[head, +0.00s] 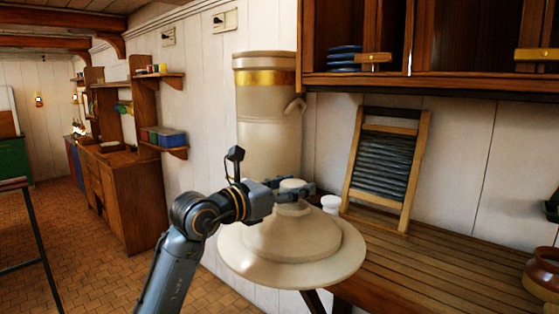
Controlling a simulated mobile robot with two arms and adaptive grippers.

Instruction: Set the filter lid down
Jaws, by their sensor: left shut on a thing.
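The filter lid (300,259) is a wide, cream, stepped disc with a knob on top. My left gripper (297,188) is shut on the knob and holds the lid roughly level. The lid is in front of the left end of the slatted wooden counter (450,278), its right part overlapping the counter edge in the picture. I cannot tell its height above the counter. The tall cream filter (268,110) with a gold band stands behind the lid, against the wall, and its lower part is hidden. My right gripper is not in view.
A small white jar (331,203) stands close behind the lid. A washboard (387,165) leans on the wall. A brown pot (542,277) is at the right edge. The counter's middle is clear. A cupboard (430,82) hangs above.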

